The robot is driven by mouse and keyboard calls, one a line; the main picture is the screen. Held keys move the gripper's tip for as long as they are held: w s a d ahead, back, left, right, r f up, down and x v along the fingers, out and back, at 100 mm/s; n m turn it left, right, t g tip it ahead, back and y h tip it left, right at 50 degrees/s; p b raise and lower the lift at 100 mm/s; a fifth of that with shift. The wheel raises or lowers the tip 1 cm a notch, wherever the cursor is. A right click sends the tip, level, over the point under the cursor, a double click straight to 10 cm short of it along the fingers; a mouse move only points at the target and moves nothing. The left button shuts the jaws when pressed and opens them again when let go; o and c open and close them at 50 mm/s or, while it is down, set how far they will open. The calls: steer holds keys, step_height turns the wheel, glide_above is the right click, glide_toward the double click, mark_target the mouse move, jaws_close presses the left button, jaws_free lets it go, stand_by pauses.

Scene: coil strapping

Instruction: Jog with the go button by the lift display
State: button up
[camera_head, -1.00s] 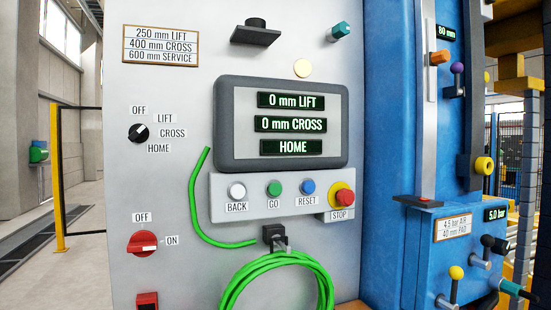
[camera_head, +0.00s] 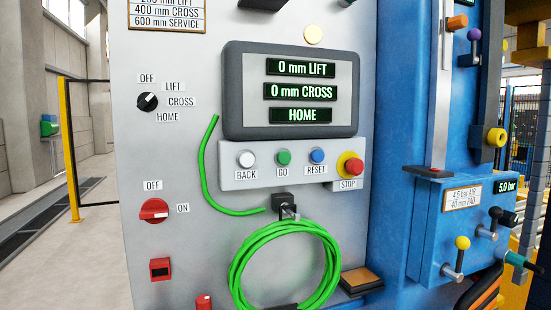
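The green GO button (camera_head: 284,157) sits on a light panel (camera_head: 230,180), between the white BACK button (camera_head: 245,159) and the blue RESET button (camera_head: 317,156). Above it the grey-framed display (camera_head: 232,95) reads 0 mm LIFT, 0 mm CROSS and HOME. A black selector knob (camera_head: 147,101) is at the left, with labels OFF, LIFT, CROSS and HOME; its exact pointing is too small to tell. A red rotary switch (camera_head: 153,210) has OFF above and ON to its right. My gripper is not in view.
A red STOP button (camera_head: 353,168) on a yellow collar is right of RESET. A coiled green cable (camera_head: 240,262) hangs below the panel. The blue machine (camera_head: 400,120) with levers and knobs (camera_head: 462,243) stands at the right. Open floor (camera_head: 85,260) lies at the left.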

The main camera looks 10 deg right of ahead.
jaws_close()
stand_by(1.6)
